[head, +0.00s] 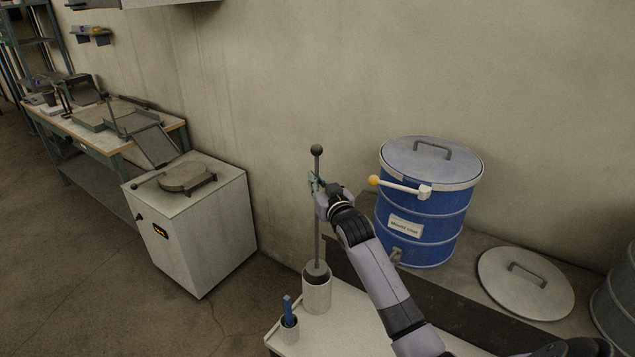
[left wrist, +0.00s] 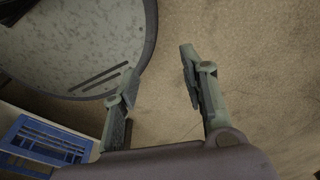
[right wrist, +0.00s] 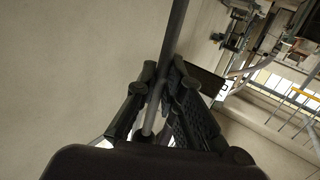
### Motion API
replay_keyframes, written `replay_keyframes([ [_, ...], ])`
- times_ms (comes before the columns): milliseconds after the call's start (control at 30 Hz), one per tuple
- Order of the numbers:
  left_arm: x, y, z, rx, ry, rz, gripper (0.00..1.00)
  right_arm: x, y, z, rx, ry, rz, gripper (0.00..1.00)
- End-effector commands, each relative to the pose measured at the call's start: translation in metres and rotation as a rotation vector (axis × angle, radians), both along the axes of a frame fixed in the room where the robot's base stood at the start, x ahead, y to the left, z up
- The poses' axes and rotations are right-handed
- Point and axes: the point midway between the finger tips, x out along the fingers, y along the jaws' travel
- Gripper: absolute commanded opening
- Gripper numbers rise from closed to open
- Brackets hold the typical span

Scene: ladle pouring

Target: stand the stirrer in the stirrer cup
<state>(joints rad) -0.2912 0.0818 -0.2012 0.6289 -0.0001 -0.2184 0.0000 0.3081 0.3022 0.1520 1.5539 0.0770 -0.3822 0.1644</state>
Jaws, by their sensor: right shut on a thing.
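My right gripper (head: 318,187) is shut on the stirrer (head: 317,228), a thin grey rod with a dark ball on top, and holds it upright by its upper part. The rod also runs between the right fingers in the right wrist view (right wrist: 165,80). I cannot tell how deep the foot sits. My left gripper (left wrist: 160,76) is open and empty in the left wrist view; the head view does not show it.
A small cup (head: 289,332) with a blue item stands left of the stirrer cup. A round lid (head: 525,285) lies further right. A white cabinet (head: 190,235) stands left across open floor.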

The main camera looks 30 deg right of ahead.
Motion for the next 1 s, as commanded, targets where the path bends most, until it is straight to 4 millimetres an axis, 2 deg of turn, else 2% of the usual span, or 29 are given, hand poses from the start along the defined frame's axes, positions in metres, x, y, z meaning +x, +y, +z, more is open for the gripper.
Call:
replay_keyframes([
  [33, 0.004, 0.000, -0.008, 0.000, -0.006, 0.000, 0.40, 0.000, 0.000, -0.007, -0.001, -0.003, 0.000, 0.00],
  [133, 0.003, 0.000, -0.013, 0.000, -0.005, 0.000, 0.40, 0.000, 0.000, -0.014, 0.000, -0.002, 0.000, 0.00],
  [500, -0.017, 0.001, -0.033, 0.002, 0.026, 0.002, 0.40, 0.000, 0.000, -0.043, 0.000, -0.002, 0.000, 0.00],
  [1000, -0.013, 0.000, -0.059, 0.000, 0.020, 0.003, 0.40, 0.000, 0.000, -0.083, -0.001, -0.004, -0.001, 0.00],
])
